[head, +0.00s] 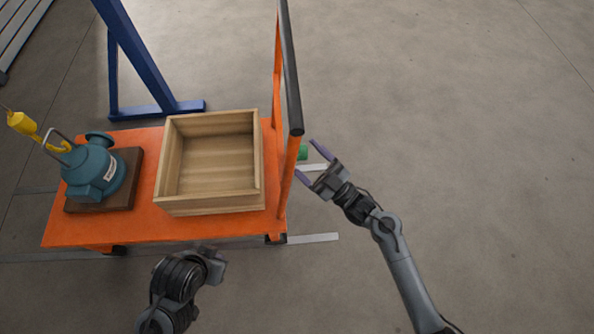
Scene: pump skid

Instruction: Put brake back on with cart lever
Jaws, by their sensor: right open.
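The orange cart (100,228) stands on the floor at the left, with an upright push handle (292,85) at its right end. A small green part (302,152), which may be the cart's brake lever, shows just right of the handle frame; much of it is hidden. My right gripper (306,158) is open, its two purple-tipped fingers spread on either side of the green part in the picture. I cannot tell whether they touch it. My left arm ends at the bottom, in front of the cart; its gripper (215,264) shows no clear fingers.
An empty wooden crate (260,185) and a teal pump (95,172) on a brown base (134,165) sit on the cart. A yellow hoist hook (24,124) meets the pump's lifting loop. A blue frame (140,60) stands behind. The floor at right is clear.

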